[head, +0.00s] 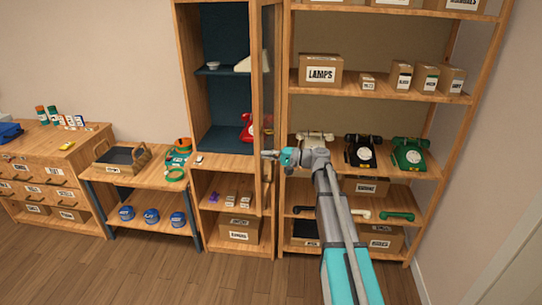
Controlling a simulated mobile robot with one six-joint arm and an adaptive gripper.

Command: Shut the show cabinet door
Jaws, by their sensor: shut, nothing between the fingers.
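The show cabinet (190,85) is a tall wooden case with a dark blue inside. Its glass door (257,60) has a wooden frame and stands open, swung out toward me and seen nearly edge-on along the cabinet's right side. A red phone (247,127) sits inside, partly hidden behind the door. My gripper (266,155) is shut and empty. Its tip overlaps the door's frame at about mid height, with the arm coming from the lower right. I cannot tell whether it touches the door.
A wooden shelf rack (365,98) stands to the right, with a black phone (362,151), a green phone (409,153) and labelled boxes. A low bench (150,180) and a drawer chest (50,170) stand to the left. The floor (150,265) in front is clear.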

